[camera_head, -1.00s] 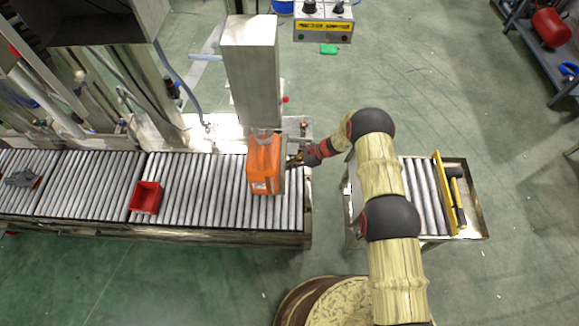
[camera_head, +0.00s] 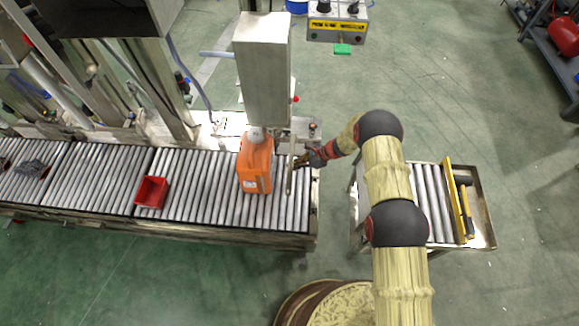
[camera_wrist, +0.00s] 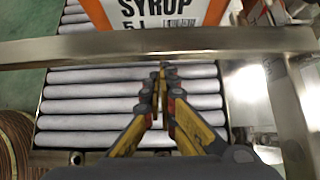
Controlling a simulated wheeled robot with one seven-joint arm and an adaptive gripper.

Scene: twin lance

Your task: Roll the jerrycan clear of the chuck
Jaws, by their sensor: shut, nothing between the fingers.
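The orange jerrycan (camera_head: 255,168) stands on the roller conveyor, its top end near the foot of a tall metal column (camera_head: 263,75). In the wrist view its white label (camera_wrist: 150,12) reads "SYRUP 5 L". The chuck cannot be clearly told apart; a pale round part (camera_head: 257,134) shows at the jerrycan's top, under the column. My gripper (camera_head: 299,161) is to the right of the jerrycan, with a gap between them. Its fingers (camera_wrist: 160,78) are shut and empty. A thin metal rail (camera_wrist: 95,46) crosses between the fingers and the jerrycan.
A red bin (camera_head: 152,191) sits on the rollers (camera_head: 205,195) to the left; the rollers between it and the jerrycan are clear. A dark grey item (camera_head: 32,168) lies farther left. A separate roller stand (camera_head: 437,200) with a yellow bar (camera_head: 456,200) is at the right.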

